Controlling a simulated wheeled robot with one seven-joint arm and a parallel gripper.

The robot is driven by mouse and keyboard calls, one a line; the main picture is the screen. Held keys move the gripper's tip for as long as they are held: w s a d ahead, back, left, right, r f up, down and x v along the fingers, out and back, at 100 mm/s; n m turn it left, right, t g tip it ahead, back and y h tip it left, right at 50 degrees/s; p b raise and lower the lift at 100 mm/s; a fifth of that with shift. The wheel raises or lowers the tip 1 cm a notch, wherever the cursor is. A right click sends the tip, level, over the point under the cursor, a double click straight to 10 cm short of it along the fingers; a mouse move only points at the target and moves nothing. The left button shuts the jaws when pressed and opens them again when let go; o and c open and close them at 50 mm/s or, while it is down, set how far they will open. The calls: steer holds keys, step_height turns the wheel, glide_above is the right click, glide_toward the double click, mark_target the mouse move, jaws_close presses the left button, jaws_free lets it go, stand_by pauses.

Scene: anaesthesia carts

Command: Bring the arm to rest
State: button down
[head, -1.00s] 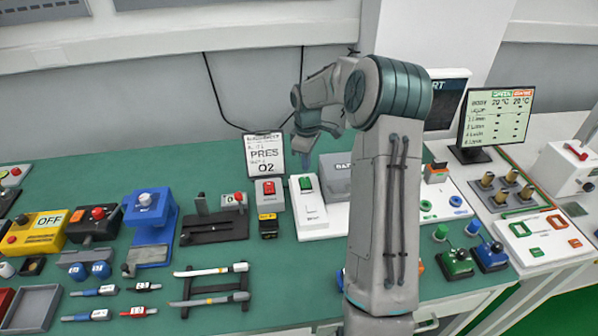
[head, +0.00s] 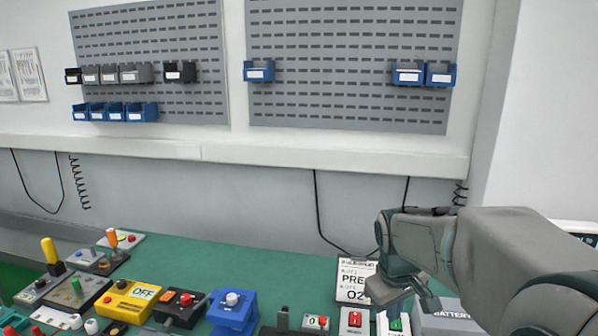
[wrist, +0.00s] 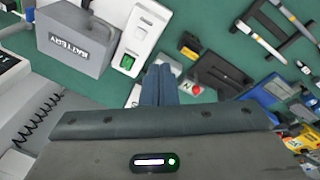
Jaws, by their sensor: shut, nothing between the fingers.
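My gripper (head: 398,292) hangs over the green bench (head: 190,256), at the lower right of the head view. My arm reaches in from the right edge. In the wrist view the two blue-grey fingers of my gripper (wrist: 158,75) are together with nothing between them. They appear above the bench beside a white box with a green switch (wrist: 136,45). A grey case marked BATTERY (wrist: 75,40) lies to the left of that box. Whether the fingertips touch anything cannot be told.
A PRES O2 sign (head: 354,278) stands just left of my gripper, with a red switch box (head: 353,321) in front. A blue device (head: 232,308) and a yellow OFF box (head: 127,300) stand further left. Pegboards with blue bins (head: 258,71) hang on the wall.

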steer(key=s+a+m+t, duration=0.1)
steer(key=s+m, duration=0.1)
steer(key=s, duration=0.5)
steer(key=s+a+m+t+y, duration=0.1)
steer(key=s+a+m, duration=0.1)
steer(key=s, duration=0.6)
steer(key=shift+a+r+m, duration=0.2)
steer(key=shift+r+m, duration=0.05)
steer(key=shift+m, duration=0.05)
stand_by(1.1)
